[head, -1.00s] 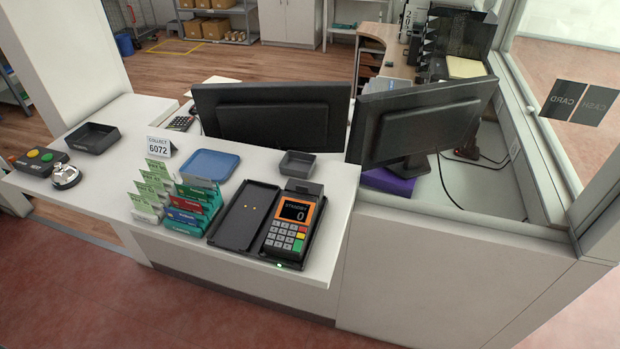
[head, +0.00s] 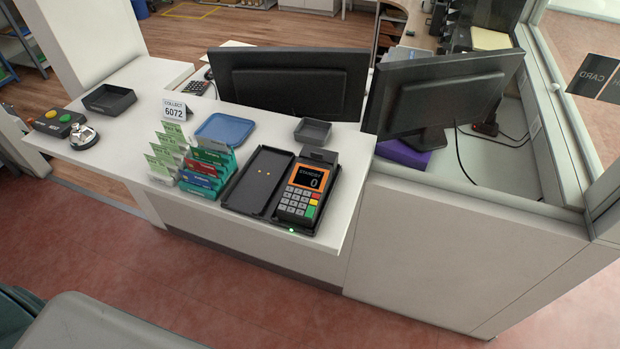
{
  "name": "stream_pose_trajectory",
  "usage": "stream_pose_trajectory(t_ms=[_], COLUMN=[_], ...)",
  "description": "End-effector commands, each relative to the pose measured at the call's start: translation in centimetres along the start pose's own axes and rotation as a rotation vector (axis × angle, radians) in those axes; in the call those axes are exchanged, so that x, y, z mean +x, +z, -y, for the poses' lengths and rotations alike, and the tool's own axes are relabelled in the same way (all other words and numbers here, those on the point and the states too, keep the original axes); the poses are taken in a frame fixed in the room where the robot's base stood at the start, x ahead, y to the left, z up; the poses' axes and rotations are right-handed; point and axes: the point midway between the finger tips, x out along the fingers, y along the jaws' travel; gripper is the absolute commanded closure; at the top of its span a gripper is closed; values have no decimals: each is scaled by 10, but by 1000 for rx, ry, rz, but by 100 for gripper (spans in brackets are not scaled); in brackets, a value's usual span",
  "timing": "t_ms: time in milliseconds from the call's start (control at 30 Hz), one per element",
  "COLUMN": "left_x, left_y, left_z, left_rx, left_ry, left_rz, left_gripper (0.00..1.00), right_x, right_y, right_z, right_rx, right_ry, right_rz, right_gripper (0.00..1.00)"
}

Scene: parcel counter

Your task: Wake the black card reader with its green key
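The black card reader (head: 301,190) sits at the front right of the white counter, in the right half of a black double tray. It has an orange frame around a dark screen that reads "STANDBY" and 0. Its keypad has grey keys and a few coloured ones; the green key (head: 310,212) is at the lower right corner. A small green light glows on the tray's front edge. Neither of my grippers is in view.
Left of the reader are an empty tray half (head: 258,182), a card rack (head: 203,172), a blue tray (head: 224,129) and a bell (head: 83,137). A small grey dish (head: 313,131) and two monitors (head: 288,83) stand behind. Counter front is clear.

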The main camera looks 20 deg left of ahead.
Motion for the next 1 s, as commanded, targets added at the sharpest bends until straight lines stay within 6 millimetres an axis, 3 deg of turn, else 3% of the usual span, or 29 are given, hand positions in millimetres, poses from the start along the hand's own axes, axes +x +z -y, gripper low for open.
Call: stream_pose_trajectory(t_ms=[800, 967, 1000], left_x=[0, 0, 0], left_y=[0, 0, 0], left_z=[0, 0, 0], left_rx=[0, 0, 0], left_ry=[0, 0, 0], left_rz=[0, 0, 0], left_gripper=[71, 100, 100], right_x=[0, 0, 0], right_y=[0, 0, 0], right_z=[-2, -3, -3], right_rx=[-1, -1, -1], right_ry=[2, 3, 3], right_rz=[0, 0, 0], right_gripper=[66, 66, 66])
